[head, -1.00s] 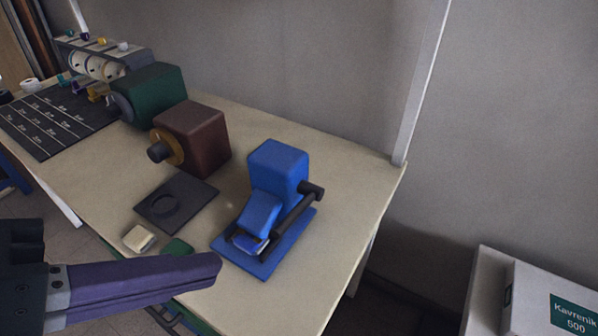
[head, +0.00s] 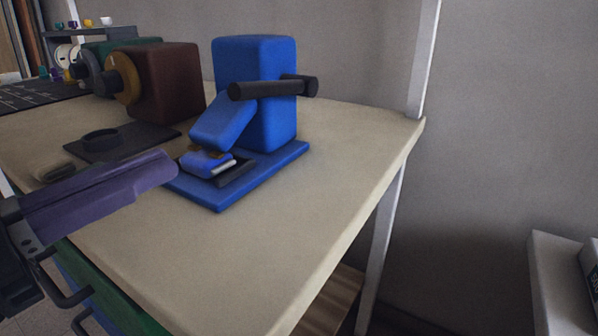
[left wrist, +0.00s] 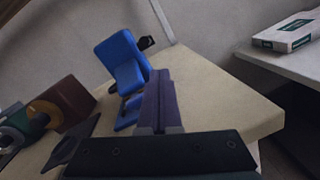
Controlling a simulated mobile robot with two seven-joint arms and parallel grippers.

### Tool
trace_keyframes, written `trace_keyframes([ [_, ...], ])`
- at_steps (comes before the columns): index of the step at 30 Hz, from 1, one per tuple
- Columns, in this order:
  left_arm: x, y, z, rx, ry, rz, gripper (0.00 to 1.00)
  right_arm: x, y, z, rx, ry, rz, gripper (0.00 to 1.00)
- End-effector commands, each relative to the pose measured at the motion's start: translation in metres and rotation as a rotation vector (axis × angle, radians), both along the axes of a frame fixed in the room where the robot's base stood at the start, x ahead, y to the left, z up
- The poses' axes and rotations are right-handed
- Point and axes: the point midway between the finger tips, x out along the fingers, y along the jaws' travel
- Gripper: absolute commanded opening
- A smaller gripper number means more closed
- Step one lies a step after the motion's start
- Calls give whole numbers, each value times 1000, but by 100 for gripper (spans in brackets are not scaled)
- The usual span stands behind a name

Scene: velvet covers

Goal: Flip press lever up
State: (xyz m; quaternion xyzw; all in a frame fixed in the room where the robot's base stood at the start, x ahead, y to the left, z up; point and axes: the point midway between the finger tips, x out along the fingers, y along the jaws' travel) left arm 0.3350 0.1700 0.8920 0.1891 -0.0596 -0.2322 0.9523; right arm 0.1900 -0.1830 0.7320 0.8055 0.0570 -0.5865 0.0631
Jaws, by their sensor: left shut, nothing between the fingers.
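The blue press (head: 268,95) stands on its flat blue base on the table; it also shows in the left wrist view (left wrist: 121,48). Its black lever (head: 262,90) sticks out roughly level at the upper body, well above the base. The blue slanted head (head: 224,124) hangs over a small blue and white piece (head: 208,164) at the front of the base. My left gripper (head: 165,167), with long purple fingers, is shut and empty. In the head view its tips overlap the base's left front edge; contact cannot be told. My right gripper is out of view.
A dark red machine (head: 170,85) with an ochre ring stands left of the press, a green one behind it. A black plate (head: 125,140) and a pale block (head: 52,165) lie nearby. The table (head: 300,215) is clear right of the press.

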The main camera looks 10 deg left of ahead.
Motion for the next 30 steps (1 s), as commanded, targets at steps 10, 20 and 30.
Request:
trace_keyframes([
  [10, 7, 23, -41, -210, 26, 75, 0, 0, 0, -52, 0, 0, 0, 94],
  [20, 7, 24, -39, -215, 26, 76, 0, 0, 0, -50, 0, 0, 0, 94],
  [30, 43, 9, -33, -215, 22, 75, 0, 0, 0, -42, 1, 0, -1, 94],
])
